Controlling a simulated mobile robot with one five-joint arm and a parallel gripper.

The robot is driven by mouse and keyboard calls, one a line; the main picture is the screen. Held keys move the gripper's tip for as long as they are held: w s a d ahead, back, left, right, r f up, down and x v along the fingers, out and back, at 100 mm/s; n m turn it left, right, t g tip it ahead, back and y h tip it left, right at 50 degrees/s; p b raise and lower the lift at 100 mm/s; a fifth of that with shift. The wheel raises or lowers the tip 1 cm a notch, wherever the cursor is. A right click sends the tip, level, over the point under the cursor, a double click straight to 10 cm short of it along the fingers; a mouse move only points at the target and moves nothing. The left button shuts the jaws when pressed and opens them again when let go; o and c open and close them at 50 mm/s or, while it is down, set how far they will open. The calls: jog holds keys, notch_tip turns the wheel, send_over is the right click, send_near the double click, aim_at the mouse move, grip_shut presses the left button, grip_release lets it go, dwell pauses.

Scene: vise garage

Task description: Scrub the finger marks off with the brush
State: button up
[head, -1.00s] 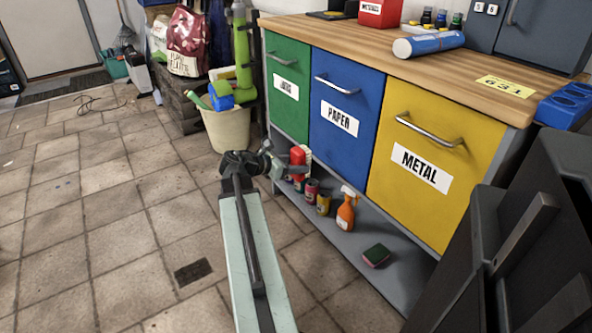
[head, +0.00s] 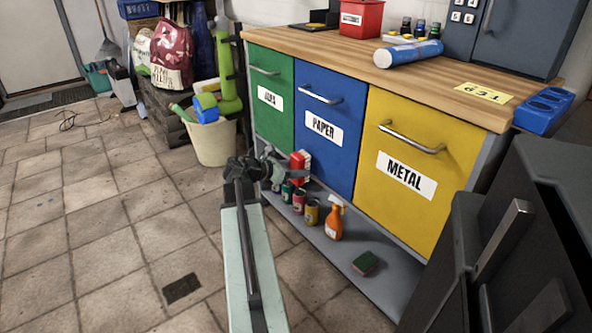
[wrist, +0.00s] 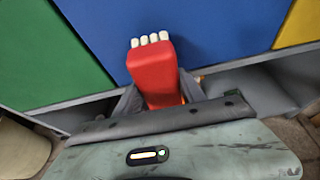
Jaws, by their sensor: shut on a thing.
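My gripper (head: 288,172) is shut on a red brush (head: 300,166), in front of the lower part of the blue PAPER drawer. In the wrist view the brush (wrist: 155,75) points away from me, with white bristle tufts (wrist: 150,39) at its far end against the blue front (wrist: 220,30). I cannot tell whether the bristles touch it. The bench carries a green drawer (head: 268,125), a blue PAPER drawer (head: 335,100) and a yellow METAL drawer (head: 440,185). I make out no finger marks on their fronts.
The low shelf (head: 365,290) holds several cans, an orange spray bottle (head: 334,219) and a green-red sponge (head: 366,263). A beige bucket (head: 213,145) stands left of the bench. A dark cabinet (head: 540,220) is close on the right. The floor at left is mostly clear.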

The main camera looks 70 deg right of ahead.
jog(key=shift+s+d, duration=0.55)
jog(key=shift+d, duration=0.35)
dwell(0.3)
jog(key=shift+s+a, duration=1.1)
jog(key=shift+s, duration=0.3)
jog(key=shift+s+d, duration=0.15)
jog(key=shift+w+d, duration=0.45)
jog(key=shift+w, duration=0.4)
jog(key=shift+w+d, duration=0.45)
jog(key=shift+w, duration=0.35)
jog(key=w+a, duration=0.3)
jog(key=a, duration=0.2)
jog(key=shift+w+a, duration=0.1)
